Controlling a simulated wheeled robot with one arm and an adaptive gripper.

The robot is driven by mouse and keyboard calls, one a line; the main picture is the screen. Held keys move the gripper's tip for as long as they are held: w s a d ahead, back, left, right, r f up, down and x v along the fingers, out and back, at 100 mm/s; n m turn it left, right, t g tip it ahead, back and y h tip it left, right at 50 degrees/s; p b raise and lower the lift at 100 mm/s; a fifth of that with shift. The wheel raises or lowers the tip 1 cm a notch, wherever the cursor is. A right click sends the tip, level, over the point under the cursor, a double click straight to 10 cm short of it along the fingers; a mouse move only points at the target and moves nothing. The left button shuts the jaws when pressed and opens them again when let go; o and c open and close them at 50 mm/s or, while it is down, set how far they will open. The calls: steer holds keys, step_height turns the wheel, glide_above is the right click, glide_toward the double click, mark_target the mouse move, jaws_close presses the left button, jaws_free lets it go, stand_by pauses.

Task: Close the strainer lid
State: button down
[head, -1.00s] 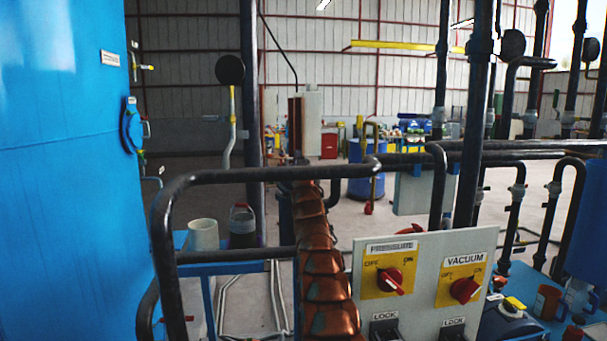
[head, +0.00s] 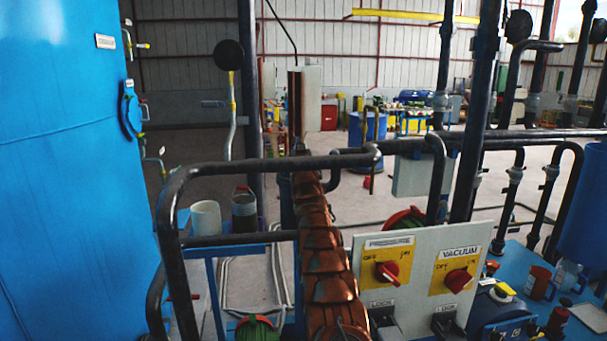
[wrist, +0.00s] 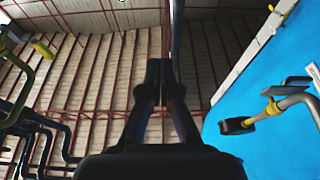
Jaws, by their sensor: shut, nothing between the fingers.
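My gripper (wrist: 162,72) shows in the wrist view with its dark fingers together and nothing between them. It points up toward the ceiling, with free air around the fingertips. I cannot make it out in the head view. No part is clearly marked as the strainer lid. A round blue cover (head: 130,110) sits on the side of the large blue tank (head: 60,190) at the left; its label is too small to read. A dark round disc (head: 228,54) stands on a grey and yellow pipe. I cannot tell whether either is the lid.
A black pipe rail (head: 265,164) crosses in front. A panel (head: 422,265) with pressure and vacuum switches stands at right, with dark vertical pipes behind. A white cup (head: 206,217) and a dark canister (head: 244,211) stand on a blue stand. In the wrist view, a blue surface (wrist: 270,95) is at right.

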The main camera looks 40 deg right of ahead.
steer(key=shift+s, duration=0.15)
stand_by(0.5)
steer(key=shift+s+a, duration=0.1)
steer(key=shift+s, duration=0.3)
steer(key=shift+s+a+f, duration=0.1)
steer(key=shift+a+f, duration=0.05)
steer(key=shift+f, duration=0.05)
steer(key=shift+s+a+f, duration=0.25)
steer(key=shift+s+a, duration=0.1)
steer(key=shift+s, duration=0.15)
steer(key=shift+v, duration=2.35)
steer(key=shift+f, duration=0.1)
